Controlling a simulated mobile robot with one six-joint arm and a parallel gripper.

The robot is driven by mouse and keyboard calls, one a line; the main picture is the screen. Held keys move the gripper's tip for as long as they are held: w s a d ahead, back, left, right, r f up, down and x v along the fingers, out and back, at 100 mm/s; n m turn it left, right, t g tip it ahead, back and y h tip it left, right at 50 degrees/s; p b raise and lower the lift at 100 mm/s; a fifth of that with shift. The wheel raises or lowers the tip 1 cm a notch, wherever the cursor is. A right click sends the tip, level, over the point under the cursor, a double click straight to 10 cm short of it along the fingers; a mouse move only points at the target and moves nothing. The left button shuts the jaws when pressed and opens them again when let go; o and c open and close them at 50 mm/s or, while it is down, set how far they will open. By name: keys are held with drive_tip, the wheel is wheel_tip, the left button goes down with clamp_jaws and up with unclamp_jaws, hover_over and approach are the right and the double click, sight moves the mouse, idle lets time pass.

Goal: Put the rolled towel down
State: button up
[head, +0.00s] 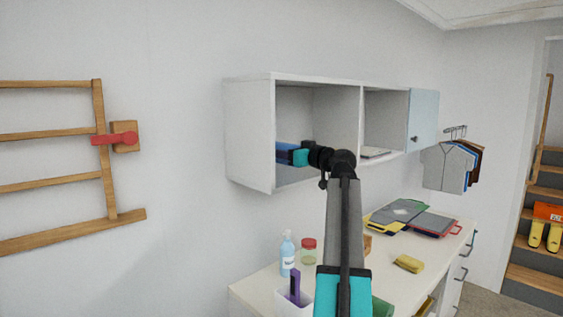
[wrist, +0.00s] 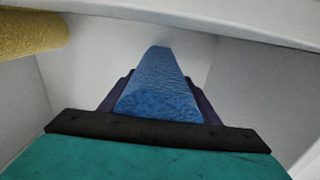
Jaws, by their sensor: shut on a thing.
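The rolled towel is blue and shows in the wrist view (wrist: 157,88) lengthwise between the two dark purple fingers of my gripper (wrist: 158,82). My gripper is shut on it. In the head view, my gripper (head: 291,153) reaches into the left open compartment of the white wall cabinet (head: 250,135), and a bit of blue shows at its tip. I cannot tell whether the towel touches the compartment floor.
A yellow roll (wrist: 28,34) lies at the upper left of the wrist view. White walls are close around the gripper. Below the cabinet, a counter (head: 388,265) holds a spray bottle (head: 287,255), a red-lidded jar (head: 308,252) and folders (head: 398,214).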

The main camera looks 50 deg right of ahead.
sight(282, 161)
drive_tip(key=shift+f+p, duration=0.5)
drive_tip(key=shift+f, duration=1.35)
drive_tip(key=shift+f, duration=0.1)
drive_tip(key=o, duration=1.2)
drive_tip(key=shift+r, duration=0.2)
drive_tip(key=s+b, duration=0.1)
drive_tip(key=s, duration=0.3)
drive_tip(key=s+b, duration=0.1)
drive_tip(key=s, duration=0.3)
drive_tip(key=s+a+b, duration=0.1)
drive_tip(key=s, duration=0.3)
drive_tip(key=shift+f, duration=0.1)
